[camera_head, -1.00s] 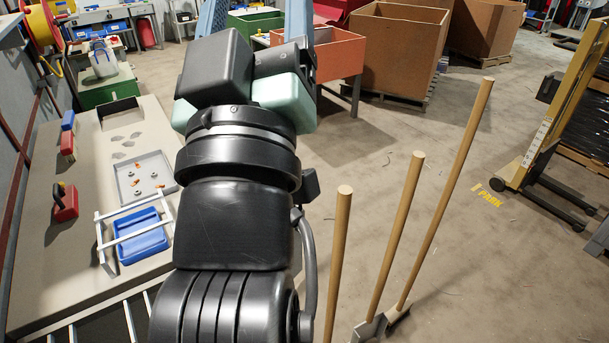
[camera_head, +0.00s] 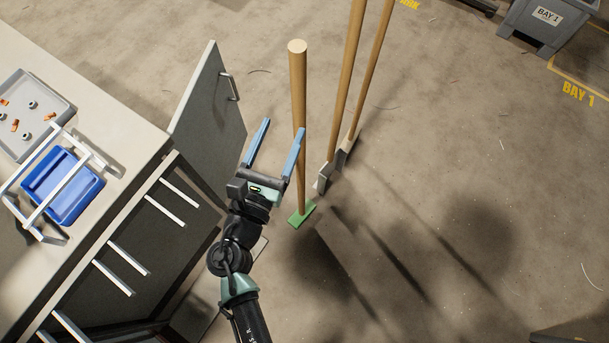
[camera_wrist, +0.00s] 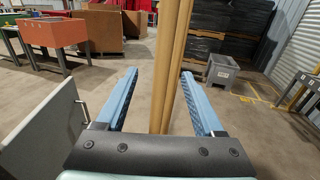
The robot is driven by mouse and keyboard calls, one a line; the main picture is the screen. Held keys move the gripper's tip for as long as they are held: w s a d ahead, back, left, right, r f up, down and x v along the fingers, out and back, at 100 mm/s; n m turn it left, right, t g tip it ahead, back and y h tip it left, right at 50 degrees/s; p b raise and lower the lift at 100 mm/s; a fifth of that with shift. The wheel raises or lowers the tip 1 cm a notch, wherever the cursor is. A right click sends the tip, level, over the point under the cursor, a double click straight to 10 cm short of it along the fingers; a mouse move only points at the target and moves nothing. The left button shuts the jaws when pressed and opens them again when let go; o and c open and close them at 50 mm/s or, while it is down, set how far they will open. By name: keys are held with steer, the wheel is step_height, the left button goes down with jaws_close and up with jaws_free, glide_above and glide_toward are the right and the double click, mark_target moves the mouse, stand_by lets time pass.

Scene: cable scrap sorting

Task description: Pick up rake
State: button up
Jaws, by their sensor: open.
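Three long-handled tools with wooden poles stand upright on the floor. The nearest pole (camera_head: 298,90) ends in a flat green foot (camera_head: 301,214). Two poles behind it, the middle one (camera_head: 347,85) and the far one (camera_head: 371,75), end in grey heads (camera_head: 324,176); I cannot tell which tool is the rake. My gripper (camera_head: 279,138) is open, its blue fingers beside the nearest pole, the right finger overlapping it in the head view. In the wrist view, poles (camera_wrist: 163,60) show between the open fingers (camera_wrist: 158,76), their heads hidden; contact cannot be told.
A workbench (camera_head: 110,130) with an open grey door (camera_head: 209,105) stands left of my arm. A blue bin (camera_head: 62,187) and a grey tray (camera_head: 30,105) sit on it. A grey Bay 1 bin (camera_head: 545,22) stands far right. Floor right of the tools is clear.

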mark_target(304, 82)
steer(key=x, duration=0.8)
steer(key=p+x, duration=0.1)
steer(key=x, duration=0.3)
steer(key=shift+d+r, duration=0.25)
steer(key=shift+d, duration=0.05)
steer(key=shift+c, duration=0.2)
jaws_close()
stand_by(0.6)
steer(key=shift+r, duration=0.25)
